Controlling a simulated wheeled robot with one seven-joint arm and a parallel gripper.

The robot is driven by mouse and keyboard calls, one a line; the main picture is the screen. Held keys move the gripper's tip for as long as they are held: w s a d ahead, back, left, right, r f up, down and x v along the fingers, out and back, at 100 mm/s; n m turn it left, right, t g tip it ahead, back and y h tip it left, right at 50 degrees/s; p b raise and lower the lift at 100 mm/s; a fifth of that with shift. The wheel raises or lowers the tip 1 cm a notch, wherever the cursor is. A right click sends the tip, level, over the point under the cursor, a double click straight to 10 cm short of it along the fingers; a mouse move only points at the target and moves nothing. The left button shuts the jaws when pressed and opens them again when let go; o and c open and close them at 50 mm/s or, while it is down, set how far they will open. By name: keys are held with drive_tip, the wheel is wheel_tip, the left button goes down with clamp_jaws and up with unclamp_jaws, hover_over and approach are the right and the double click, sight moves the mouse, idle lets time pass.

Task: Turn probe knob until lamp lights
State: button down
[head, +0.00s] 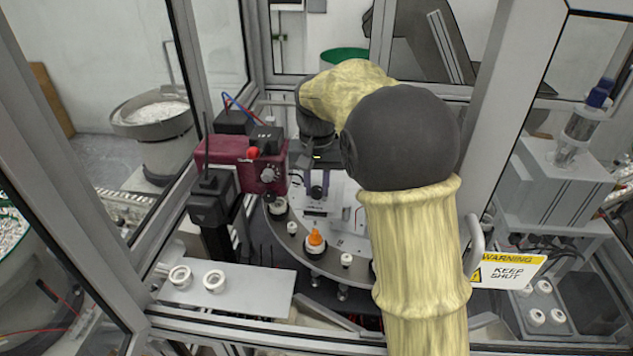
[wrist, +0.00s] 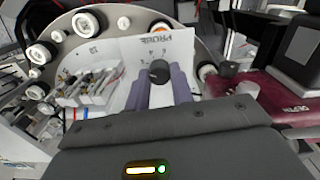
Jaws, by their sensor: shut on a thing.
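The black round knob (wrist: 160,72) stands on a pale plate (wrist: 125,55) marked "PROBE" in the wrist view. My gripper (wrist: 162,84) has its two purple fingers shut on the knob, one on either side. In the head view my gripper (head: 317,188) reaches down to the pale plate behind the turntable's front rim, with the dark knob low between its fingers. I cannot make out a lit probe lamp in either view. The green light in the wrist view sits on my own gripper body.
A maroon box (head: 230,160) with a dial and red button stands left of my gripper. Cap parts and an orange piece (head: 315,239) sit on the turntable rim (head: 330,262). A white shelf (head: 240,292) holds two rings. Frame posts and a "KEEP SHUT" sign (head: 508,270) flank my arm.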

sight(316, 188)
drive_tip(key=shift+r, duration=0.1)
drive_tip(key=shift+w, duration=0.1)
idle(0.3)
drive_tip(key=c, duration=1.2)
unclamp_jaws()
wheel_tip(316, 188, up, 17)
drive_tip(key=b, duration=0.1)
drive_tip(key=shift+r, duration=0.15)
